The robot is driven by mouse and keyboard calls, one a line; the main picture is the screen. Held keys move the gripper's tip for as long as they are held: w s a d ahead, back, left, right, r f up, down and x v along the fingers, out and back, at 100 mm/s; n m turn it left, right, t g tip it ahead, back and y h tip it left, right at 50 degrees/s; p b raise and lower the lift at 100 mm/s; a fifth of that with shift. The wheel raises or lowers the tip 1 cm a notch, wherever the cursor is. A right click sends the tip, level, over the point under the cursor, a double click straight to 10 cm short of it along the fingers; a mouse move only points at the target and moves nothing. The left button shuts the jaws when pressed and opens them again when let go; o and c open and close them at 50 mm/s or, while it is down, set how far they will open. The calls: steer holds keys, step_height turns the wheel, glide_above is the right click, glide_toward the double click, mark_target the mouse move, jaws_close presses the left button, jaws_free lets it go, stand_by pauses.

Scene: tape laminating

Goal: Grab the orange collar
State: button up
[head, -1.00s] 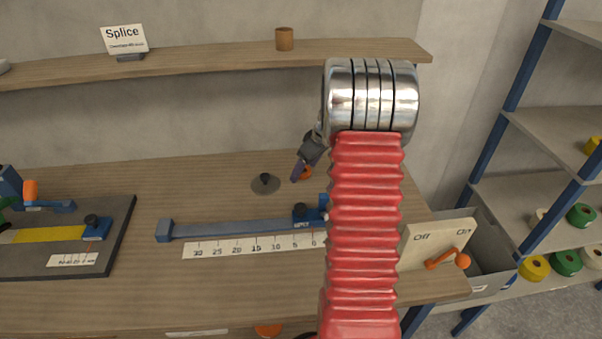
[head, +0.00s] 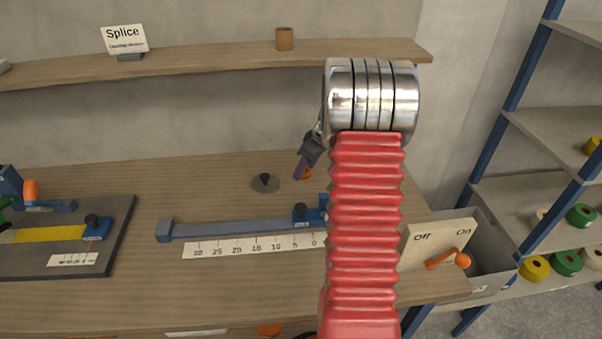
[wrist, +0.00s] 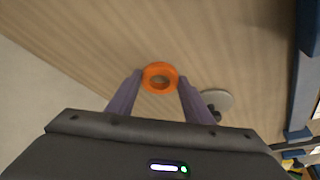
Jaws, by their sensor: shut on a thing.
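The orange collar (wrist: 160,66) is a small ring in the wrist view, between the tips of my two purple fingers. My gripper (wrist: 159,82) is shut on it, with one finger against each side. In the head view, my gripper (head: 301,172) points down at the back of the wooden table, and a bit of the orange collar (head: 308,174) shows beside the fingers. My red arm hides part of that area. I cannot tell whether the collar touches the table top.
A grey disc with a dark knob (head: 265,183) stands just left of my gripper. A blue rail (head: 235,229) with a number scale lies in front. A shelf (head: 200,62) runs above the table. An Off/On switch panel (head: 437,246) stands at the right.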

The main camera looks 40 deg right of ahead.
mark_target(306, 174)
stand_by(0.3)
steer(key=shift+s+a+r, duration=0.1)
steer(key=shift+s+r, duration=0.05)
steer(key=shift+r, duration=0.4)
step_height(306, 174, up, 10)
steer(key=r, duration=0.1)
steer(key=s+a, duration=0.3)
steer(key=s, duration=0.2)
steer(key=s+a, duration=0.4)
steer(key=s, duration=0.1)
steer(key=s+a, duration=0.4)
steer(key=s, duration=0.2)
steer(key=shift+s+a+f, duration=0.1)
steer(key=shift+f, duration=0.2)
